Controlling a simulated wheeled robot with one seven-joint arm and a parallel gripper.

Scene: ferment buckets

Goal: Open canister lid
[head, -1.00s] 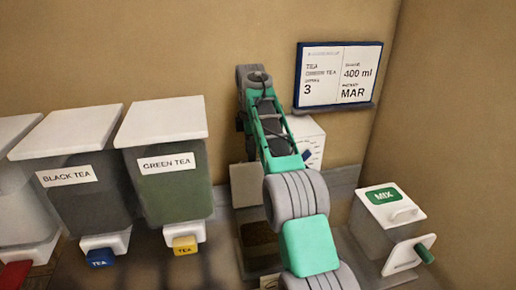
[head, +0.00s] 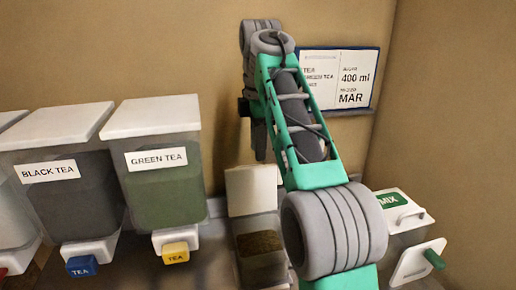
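A clear canister (head: 262,268) with brown contents stands in the middle, left of my arm. A pale lid-like panel (head: 252,190) stands raised at its back edge. Its right side is partly covered by my arm. My gripper (head: 259,150) is mostly hidden behind my arm links, above and behind the raised panel. A grey piece of it points down there. I cannot tell whether its fingers are open or shut, or whether it touches the panel.
A black tea bucket (head: 78,205) and a green tea bucket (head: 165,190), both with white lids, stand at the left. A MIX box (head: 412,236) with a white handled lid and green knob stands at the right. A blue-framed sign (head: 355,75) hangs behind my arm.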

